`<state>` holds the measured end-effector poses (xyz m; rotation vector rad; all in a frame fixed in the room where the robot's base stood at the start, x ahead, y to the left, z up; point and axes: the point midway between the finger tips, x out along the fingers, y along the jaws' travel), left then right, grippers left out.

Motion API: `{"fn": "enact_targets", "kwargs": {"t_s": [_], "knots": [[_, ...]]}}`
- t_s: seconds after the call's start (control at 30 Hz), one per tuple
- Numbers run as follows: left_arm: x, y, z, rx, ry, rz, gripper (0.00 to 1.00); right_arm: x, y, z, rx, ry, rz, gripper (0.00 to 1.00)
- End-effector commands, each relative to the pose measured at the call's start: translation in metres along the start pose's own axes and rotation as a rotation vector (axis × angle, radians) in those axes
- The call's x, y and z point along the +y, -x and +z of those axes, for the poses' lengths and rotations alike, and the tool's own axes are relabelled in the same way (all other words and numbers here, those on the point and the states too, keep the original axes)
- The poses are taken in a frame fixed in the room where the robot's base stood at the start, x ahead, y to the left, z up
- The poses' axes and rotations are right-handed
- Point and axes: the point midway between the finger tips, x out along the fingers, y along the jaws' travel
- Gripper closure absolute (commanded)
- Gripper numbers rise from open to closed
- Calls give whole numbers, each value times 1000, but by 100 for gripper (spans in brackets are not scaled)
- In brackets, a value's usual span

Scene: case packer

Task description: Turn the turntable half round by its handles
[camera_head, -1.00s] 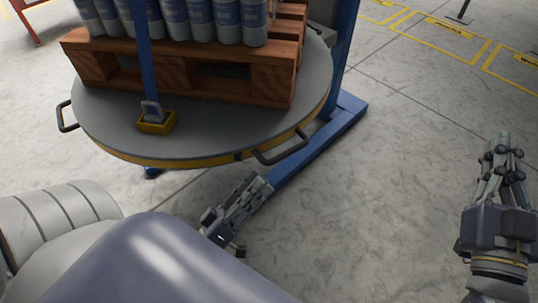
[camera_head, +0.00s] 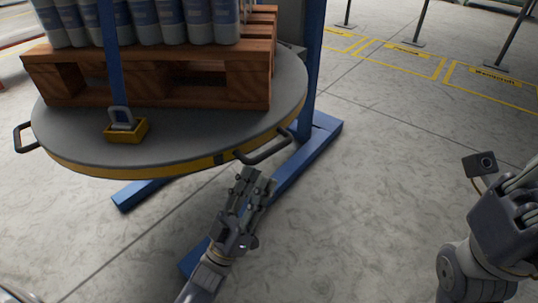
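The round grey turntable (camera_head: 180,137) with a yellow rim stands at the upper left on a blue frame. One black handle (camera_head: 266,147) sticks out from its front right rim. Another handle (camera_head: 27,138) shows at its left edge. My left gripper (camera_head: 253,182) is just below and in front of the front right handle, apart from it in the picture. Its fingers look parted with nothing between them. My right gripper (camera_head: 523,190) is at the right edge, far from the turntable, partly cut off by the frame; its fingertips are out of view.
A wooden pallet (camera_head: 160,92) with several grey-blue containers (camera_head: 170,20) sits on the turntable. A blue strap (camera_head: 113,60) runs down to a yellow bracket (camera_head: 126,130). Blue frame legs (camera_head: 315,150) lie on the floor. Open floor lies to the right, with yellow markings and posts behind.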

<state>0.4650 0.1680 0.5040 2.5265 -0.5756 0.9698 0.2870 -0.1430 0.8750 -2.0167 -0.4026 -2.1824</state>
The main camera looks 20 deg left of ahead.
Motion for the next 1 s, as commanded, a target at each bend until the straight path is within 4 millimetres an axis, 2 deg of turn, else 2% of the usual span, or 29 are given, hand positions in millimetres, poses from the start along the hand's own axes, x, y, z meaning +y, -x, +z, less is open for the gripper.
{"fn": "enact_targets", "kwargs": {"t_s": [0.2,0.4,0.57,0.8,0.83,0.97,1.0], "knots": [[0,-42,1,5,0,2,67,-2,-2,-5,31,4,-12,100],[0,-68,1,2,2,1,67,-4,-6,-8,49,7,-20,100],[0,-77,0,0,2,0,67,-4,-9,-9,54,8,-23,100],[0,-77,0,-1,2,0,67,-4,-10,-9,55,8,-24,100],[0,-77,0,-1,2,0,71,-4,-10,-9,55,8,-24,100],[0,-77,0,-1,2,0,100,-4,-10,-9,55,8,-24,100],[0,-77,0,-1,2,0,100,-4,-10,-9,55,8,-24,100]]}}
